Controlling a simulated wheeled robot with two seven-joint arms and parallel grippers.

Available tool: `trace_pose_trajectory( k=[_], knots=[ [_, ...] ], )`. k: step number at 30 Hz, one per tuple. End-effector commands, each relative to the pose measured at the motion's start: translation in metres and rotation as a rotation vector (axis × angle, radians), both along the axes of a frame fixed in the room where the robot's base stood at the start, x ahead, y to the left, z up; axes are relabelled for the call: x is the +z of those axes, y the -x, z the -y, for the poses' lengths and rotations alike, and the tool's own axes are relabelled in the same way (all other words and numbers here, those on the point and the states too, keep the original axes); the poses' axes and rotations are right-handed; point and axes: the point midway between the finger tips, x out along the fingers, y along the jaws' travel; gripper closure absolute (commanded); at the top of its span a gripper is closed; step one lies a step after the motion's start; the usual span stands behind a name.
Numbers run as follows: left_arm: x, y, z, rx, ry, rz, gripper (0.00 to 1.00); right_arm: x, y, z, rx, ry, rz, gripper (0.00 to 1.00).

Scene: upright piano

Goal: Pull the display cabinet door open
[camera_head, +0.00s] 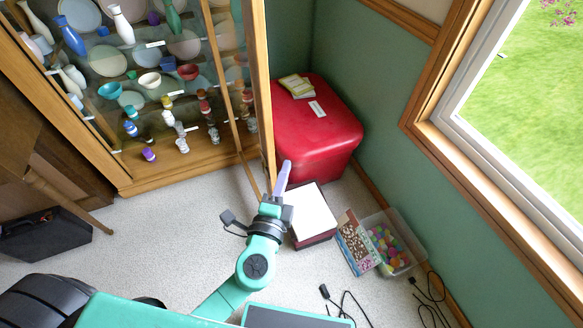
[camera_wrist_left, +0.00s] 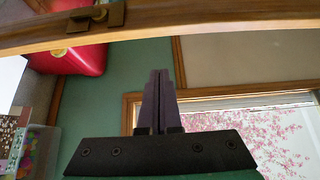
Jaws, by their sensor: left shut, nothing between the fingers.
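The wooden display cabinet (camera_head: 150,180) stands at the upper left of the head view. Its wood-framed glass door (camera_head: 262,90) stands swung out from the cabinet front, seen nearly edge-on. My left gripper (camera_head: 284,172) is shut and empty, just right of the door's lower free end; contact cannot be told there. In the left wrist view the gripper's fingers (camera_wrist_left: 159,98) are together, below and apart from a wooden door rail (camera_wrist_left: 180,25) crossing the top. A small metal fitting (camera_wrist_left: 95,18) sits on that rail. My right gripper is not visible.
Dishes, vases and bottles fill the cabinet shelves. A red ottoman (camera_head: 315,135) with books stands behind the door. A white-topped box (camera_head: 310,212), a patterned box (camera_head: 353,245) and a clear bin (camera_head: 402,250) lie right. A black case (camera_head: 45,237) lies left. Carpet before the cabinet is clear.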

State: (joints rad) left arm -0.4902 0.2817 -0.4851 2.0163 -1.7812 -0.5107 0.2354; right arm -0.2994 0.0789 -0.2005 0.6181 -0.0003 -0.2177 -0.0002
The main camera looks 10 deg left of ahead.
Motion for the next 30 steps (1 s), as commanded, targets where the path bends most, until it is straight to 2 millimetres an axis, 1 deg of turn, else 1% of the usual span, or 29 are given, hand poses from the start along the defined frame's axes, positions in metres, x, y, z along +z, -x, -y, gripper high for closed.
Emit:
trace_pose_trajectory(
  k=[1,9,10,12,16,20,30],
  knots=[
    [0.005,-0.012,0.0,0.003,0.002,0.003,1.0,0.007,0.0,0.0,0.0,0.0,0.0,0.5],
    [0.004,-0.072,0.004,0.0,0.002,0.002,1.0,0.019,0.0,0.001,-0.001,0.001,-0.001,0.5],
    [0.001,-0.066,-0.002,-0.001,-0.003,-0.004,1.0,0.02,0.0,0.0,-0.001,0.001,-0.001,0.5],
    [0.001,-0.057,-0.013,-0.003,-0.004,-0.004,1.0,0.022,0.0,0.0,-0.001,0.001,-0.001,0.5],
    [0.0,-0.048,-0.025,-0.002,-0.002,-0.002,1.0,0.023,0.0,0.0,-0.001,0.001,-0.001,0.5],
    [0.0,-0.045,-0.029,-0.002,0.001,-0.001,1.0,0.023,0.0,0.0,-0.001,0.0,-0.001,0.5],
    [-0.001,-0.045,-0.029,-0.01,0.0,0.0,1.0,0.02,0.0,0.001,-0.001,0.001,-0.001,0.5]
  ],
)
